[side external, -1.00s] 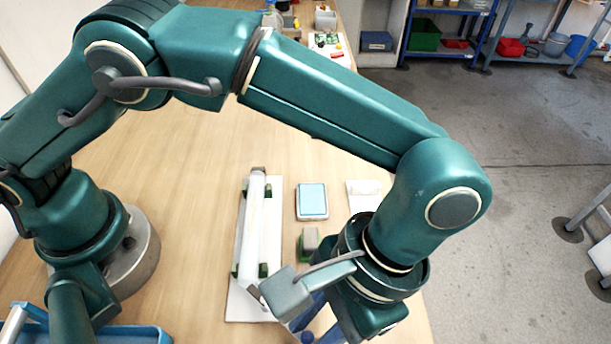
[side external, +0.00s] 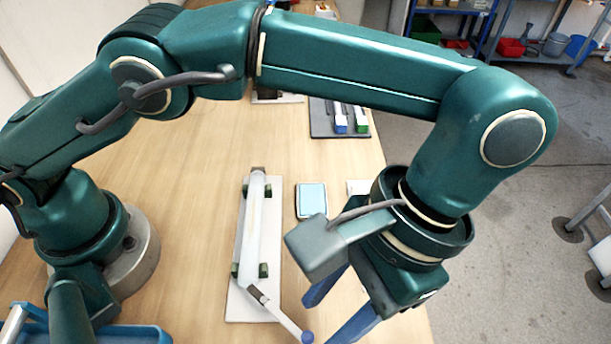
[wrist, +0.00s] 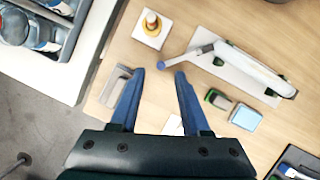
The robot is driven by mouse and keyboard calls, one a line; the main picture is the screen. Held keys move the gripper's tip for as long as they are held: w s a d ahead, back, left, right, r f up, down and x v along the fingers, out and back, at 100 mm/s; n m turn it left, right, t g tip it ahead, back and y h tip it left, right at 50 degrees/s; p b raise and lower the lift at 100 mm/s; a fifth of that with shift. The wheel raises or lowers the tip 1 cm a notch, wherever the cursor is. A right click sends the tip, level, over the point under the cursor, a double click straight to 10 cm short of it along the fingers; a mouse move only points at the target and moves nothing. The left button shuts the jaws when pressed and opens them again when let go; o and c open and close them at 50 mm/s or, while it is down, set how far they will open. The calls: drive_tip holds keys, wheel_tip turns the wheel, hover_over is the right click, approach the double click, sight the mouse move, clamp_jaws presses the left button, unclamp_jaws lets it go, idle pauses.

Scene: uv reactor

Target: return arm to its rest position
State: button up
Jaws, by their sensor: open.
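My gripper (side external: 322,322) is open and empty above the front of the table; its blue fingers point down.
A light blue pad (wrist: 245,116) and a green-and-grey block (wrist: 217,98) lie beside the reactor. An amber bottle (wrist: 152,22) stands on a white square. A grey handled item (wrist: 118,80) is near the left finger. A tray of bottles (wrist: 68,38) is at upper left.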

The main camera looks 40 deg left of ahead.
drive_tip(key=shift+r, duration=0.2)
drive_tip(key=w+a+r+n+t+h, duration=0.35)
drive_tip(key=w+a+r, duration=0.35)
drive_tip(key=a+r, duration=0.55)
drive_tip(key=s+a+n+t, duration=0.3)
drive_tip(key=a+t, duration=0.1)
drive_tip(key=a, duration=0.6)
drive_tip(key=s+a+f+m+t+y, duration=0.1)
drive_tip(key=s+a+f+m+t, duration=0.1)
drive_tip(key=f, duration=0.3)
drive_tip(key=shift+a+f+y, duration=0.35)
drive_tip(key=shift+a+f, duration=0.05)
drive_tip(key=shift+a, duration=0.4)
